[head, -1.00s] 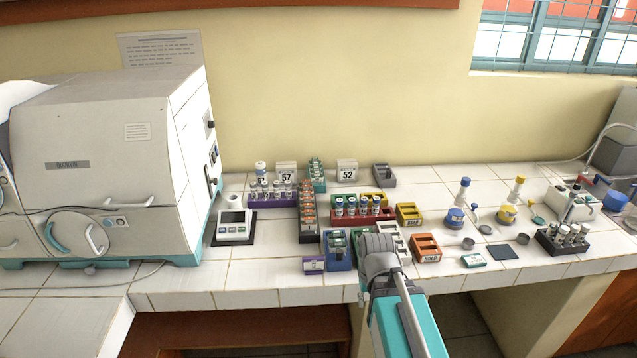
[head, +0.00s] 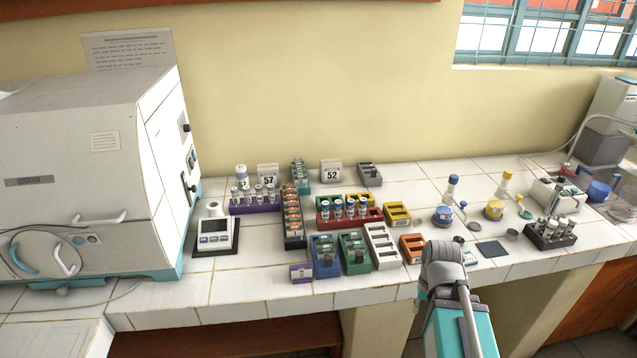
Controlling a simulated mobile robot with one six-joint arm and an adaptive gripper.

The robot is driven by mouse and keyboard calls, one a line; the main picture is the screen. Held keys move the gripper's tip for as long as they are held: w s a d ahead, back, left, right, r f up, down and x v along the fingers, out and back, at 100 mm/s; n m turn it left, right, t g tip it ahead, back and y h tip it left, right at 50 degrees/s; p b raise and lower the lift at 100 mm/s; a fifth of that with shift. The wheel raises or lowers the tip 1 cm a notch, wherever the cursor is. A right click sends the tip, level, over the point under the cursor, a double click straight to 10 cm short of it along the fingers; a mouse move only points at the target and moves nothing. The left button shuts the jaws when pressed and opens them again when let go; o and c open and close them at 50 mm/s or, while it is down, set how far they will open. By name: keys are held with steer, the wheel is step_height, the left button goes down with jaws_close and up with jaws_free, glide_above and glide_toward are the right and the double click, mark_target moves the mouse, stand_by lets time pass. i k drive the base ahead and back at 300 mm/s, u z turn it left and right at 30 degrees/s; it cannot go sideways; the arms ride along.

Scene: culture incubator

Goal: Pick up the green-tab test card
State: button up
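I cannot single out the green-tab test card at this size. Small items with green or teal parts stand in the upright teal rack (head: 300,175) at the back of the counter. A green rack (head: 354,252) at the front, between a blue rack (head: 325,257) and a white rack (head: 383,246), holds dark and pale items. A long black rack (head: 294,238) holds orange-and-white items. My arm shows at the lower right, its grey joint over the counter's front edge. My gripper itself does not show.
A large white incubator (head: 85,170) fills the left. A small device with a screen (head: 215,234) stands beside it. Purple, red, yellow and orange (head: 411,247) racks crowd the middle. Bottles (head: 449,200) and a black tube rack (head: 551,236) stand right. Free tile lies along the back right.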

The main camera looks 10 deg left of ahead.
mark_target(301, 179)
steer(key=z, duration=0.8)
steer(key=i, duration=0.65)
steer(key=u, duration=2.75)
